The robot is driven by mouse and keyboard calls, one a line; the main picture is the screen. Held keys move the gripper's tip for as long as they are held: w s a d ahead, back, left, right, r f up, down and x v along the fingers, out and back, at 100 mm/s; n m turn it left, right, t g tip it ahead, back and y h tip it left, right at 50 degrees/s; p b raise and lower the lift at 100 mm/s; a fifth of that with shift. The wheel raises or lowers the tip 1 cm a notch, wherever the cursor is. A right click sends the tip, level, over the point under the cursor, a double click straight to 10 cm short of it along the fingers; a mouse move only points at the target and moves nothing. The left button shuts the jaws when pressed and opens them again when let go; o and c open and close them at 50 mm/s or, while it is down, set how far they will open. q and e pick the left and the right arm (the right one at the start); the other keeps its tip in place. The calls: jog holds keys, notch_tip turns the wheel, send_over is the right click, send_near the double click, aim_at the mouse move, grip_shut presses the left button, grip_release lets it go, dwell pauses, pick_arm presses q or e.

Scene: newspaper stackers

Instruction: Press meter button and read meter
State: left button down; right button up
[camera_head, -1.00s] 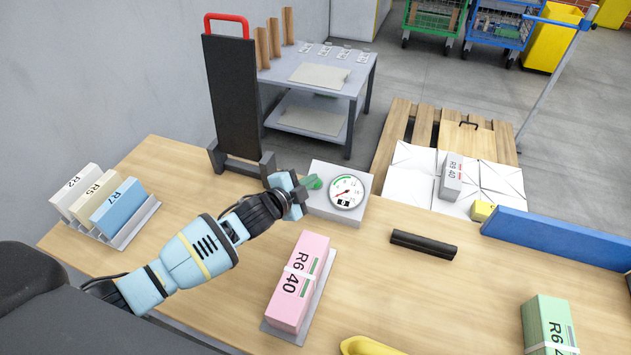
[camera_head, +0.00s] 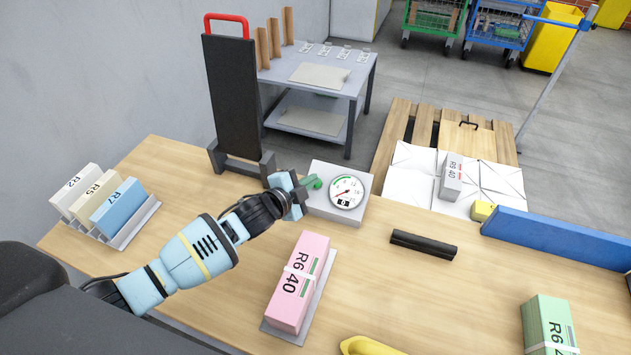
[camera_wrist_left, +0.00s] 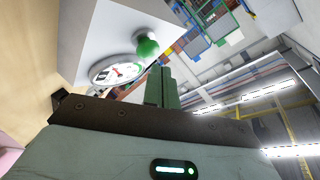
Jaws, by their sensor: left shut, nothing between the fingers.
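The meter (camera_head: 346,192) is a round white dial with a red needle, set in a light grey box (camera_head: 338,214) on the wooden table. The dial's small figures are too small to read surely. A green button (camera_wrist_left: 148,46) sticks up from the box beside the dial, clearest in the left wrist view. My left gripper (camera_head: 311,183) is shut and empty at the left side of the box. In the left wrist view its green fingertips (camera_wrist_left: 158,86) sit close below the button; I cannot tell whether they touch it. My right gripper is not in view.
A black upright stand with a red handle (camera_head: 229,20) stands behind my left gripper. A pink R6 bundle (camera_head: 299,282) lies in front of the meter. A dark bar (camera_head: 423,244) and a blue block (camera_head: 556,238) lie to the right. A rack (camera_head: 122,231) holds bundles at the left.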

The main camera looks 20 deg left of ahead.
pick_arm(q)
jog(key=shift+f, duration=0.1)
jog(key=shift+w+f, duration=0.25)
jog(key=shift+f, duration=0.05)
jog(key=shift+w+f+b, duration=0.2)
jog(key=shift+f+b, duration=0.2)
jog(key=shift+b, duration=0.2)
dwell(0.7)
jog(key=shift+r, duration=0.1)
jog(key=shift+s+r+p, duration=0.45)
jog(key=shift+r+p, duration=0.2)
jog(key=shift+p, duration=0.25)
